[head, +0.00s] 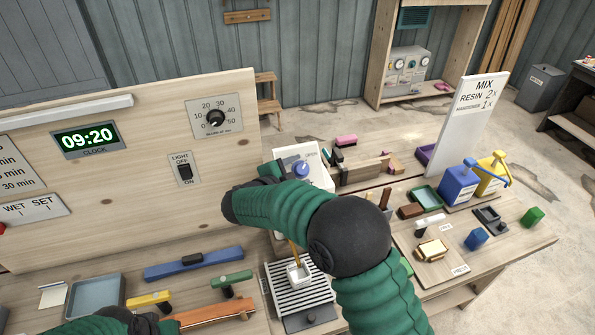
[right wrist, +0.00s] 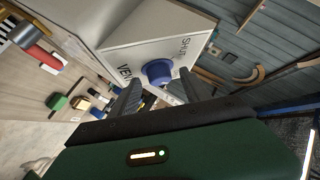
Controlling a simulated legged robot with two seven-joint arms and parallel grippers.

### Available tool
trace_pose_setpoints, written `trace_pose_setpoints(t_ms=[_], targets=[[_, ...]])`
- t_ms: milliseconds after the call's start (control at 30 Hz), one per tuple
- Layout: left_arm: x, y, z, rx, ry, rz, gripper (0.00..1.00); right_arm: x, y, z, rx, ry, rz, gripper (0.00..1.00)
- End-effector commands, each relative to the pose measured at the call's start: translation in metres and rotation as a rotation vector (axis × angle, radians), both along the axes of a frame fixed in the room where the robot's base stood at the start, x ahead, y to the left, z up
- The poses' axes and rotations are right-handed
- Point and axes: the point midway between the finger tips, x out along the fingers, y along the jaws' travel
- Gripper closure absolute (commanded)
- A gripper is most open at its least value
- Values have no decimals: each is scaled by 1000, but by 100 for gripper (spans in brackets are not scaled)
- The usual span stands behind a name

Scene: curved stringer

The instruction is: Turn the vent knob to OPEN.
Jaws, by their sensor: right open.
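The vent box (head: 288,153) is a white box with a blue round knob (head: 302,169) on its sloping face, and OPEN is printed right of the knob in the head view. The right wrist view shows the same knob (right wrist: 158,72) with SHUT and part of VENT printed beside it. I cannot tell where the knob points. My right gripper (right wrist: 162,92) is open, with its two dark fingers reaching toward the knob, one on each side; contact is not clear. In the head view my right gripper (head: 270,175) is left of the knob. My left arm shows at the bottom left, its jaws unclear.
A wooden panel with a dial (head: 215,118), a light switch (head: 184,170) and a clock (head: 86,139) stands left of the vent box. A slatted tray (head: 285,290) lies below my right arm. Blue and yellow jugs (head: 458,185) stand to the right.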

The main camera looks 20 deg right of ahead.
Motion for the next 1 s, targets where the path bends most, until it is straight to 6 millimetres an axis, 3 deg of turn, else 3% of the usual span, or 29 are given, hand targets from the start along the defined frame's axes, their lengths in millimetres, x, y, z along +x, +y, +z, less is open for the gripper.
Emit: trace_pose_setpoints(t_ms=[167, 600, 1000], targets=[[0, 0, -12, 0, 0, 0, 64, -19, 22, 8, 3, -2, 5, 45], [0, 0, -39, 0, 0, 0, 64, -93, 102, 52, 2, -2, 2, 45], [0, 0, -40, 0, 0, 0, 64, -104, 112, 60, 0, 1, -1, 45]])
